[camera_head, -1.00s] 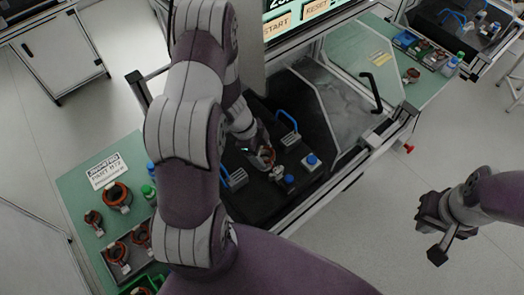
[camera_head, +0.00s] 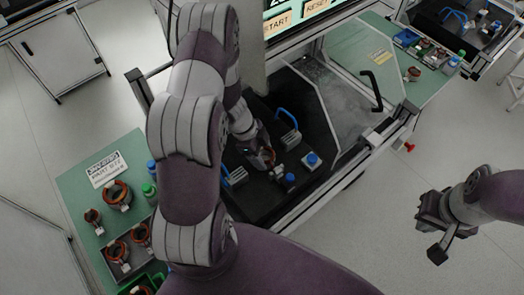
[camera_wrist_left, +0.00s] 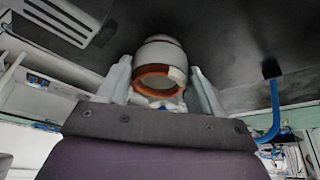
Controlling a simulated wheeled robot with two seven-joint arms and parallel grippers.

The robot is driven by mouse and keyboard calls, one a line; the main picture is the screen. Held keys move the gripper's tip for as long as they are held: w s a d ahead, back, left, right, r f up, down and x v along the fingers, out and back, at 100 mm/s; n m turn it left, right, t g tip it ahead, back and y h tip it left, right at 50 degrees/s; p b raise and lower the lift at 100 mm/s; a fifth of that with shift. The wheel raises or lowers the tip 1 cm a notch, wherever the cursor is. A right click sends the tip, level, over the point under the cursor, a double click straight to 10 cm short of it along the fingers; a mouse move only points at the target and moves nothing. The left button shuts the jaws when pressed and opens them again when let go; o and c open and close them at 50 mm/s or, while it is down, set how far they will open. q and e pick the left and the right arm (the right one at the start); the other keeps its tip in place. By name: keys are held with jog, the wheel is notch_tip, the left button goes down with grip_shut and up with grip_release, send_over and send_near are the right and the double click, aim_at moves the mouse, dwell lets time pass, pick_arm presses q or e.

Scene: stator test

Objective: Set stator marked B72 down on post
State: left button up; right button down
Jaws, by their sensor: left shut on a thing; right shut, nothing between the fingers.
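My left gripper (camera_head: 264,157) is over the black test bed, inside the machine. The left wrist view shows its two pale fingers (camera_wrist_left: 160,85) shut on a stator (camera_wrist_left: 158,52), a grey-white ring body with an orange-brown winding. In the head view only a small reddish part of this stator (camera_head: 270,157) shows, the rest hidden by the gripper. The B72 mark cannot be read. I cannot make out the post or whether the stator touches it. My right gripper (camera_head: 438,238) is shut and empty, over the floor at the right.
On the black bed (camera_head: 255,203) stand a blue handle (camera_head: 288,118), another handle (camera_head: 235,178) and blue-topped parts (camera_head: 312,160) close to the left gripper. A green table (camera_head: 78,186) at the left holds several other stators and bottles. A clear guard panel (camera_head: 345,105) rises behind.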

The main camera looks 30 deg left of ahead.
pick_arm(q)
jog(key=o, duration=1.4)
jog(key=p+v, duration=0.2)
jog(key=v, duration=1)
jog(key=shift+r, duration=0.35)
jog(key=shift+a, duration=0.1)
